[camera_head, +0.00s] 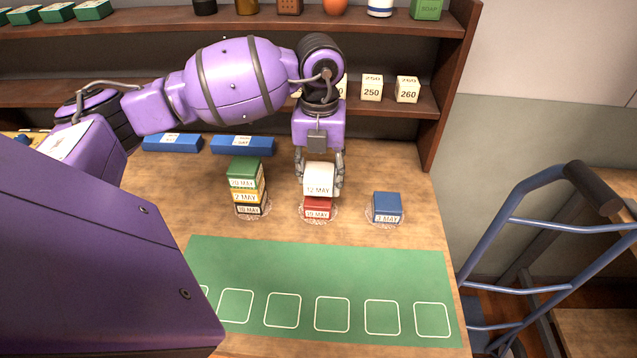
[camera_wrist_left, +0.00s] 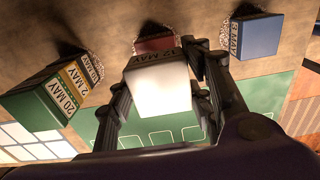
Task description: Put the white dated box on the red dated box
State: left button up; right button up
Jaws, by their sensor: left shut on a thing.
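My left gripper (camera_head: 320,172) comes down from above and is shut on the white dated box (camera_head: 319,180), marked 12 MAY. The white box is upright, right above the red dated box (camera_head: 317,207), marked with a MAY date. I cannot tell whether the two touch. The red box sits on a round clear coaster on the wooden counter. In the left wrist view the white box (camera_wrist_left: 158,85) sits between the fingers, with part of the red box (camera_wrist_left: 155,44) showing beyond it. My right gripper is not in view.
A stack of green (camera_head: 245,168), yellow (camera_head: 247,195) and dark-based dated boxes stands to the left. A blue dated box (camera_head: 386,207) stands to the right. A green mat (camera_head: 330,264) with white outlined squares lies in front, empty. Shelves (camera_head: 425,99) stand behind.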

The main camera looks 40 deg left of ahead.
aim_at(318, 185)
pick_arm(q)
jog(key=shift+w+a+f, duration=0.1)
jog(key=shift+a+f, duration=0.05)
jog(key=shift+f, duration=0.8)
jog(key=shift+w+a+f, duration=0.1)
jog(key=shift+f, duration=0.85)
jog(key=shift+f, duration=0.2)
jog(key=o, duration=1.2)
jog(key=shift+r, duration=0.1)
notch_tip(318, 185, up, 12)
jog(key=shift+r, duration=0.1)
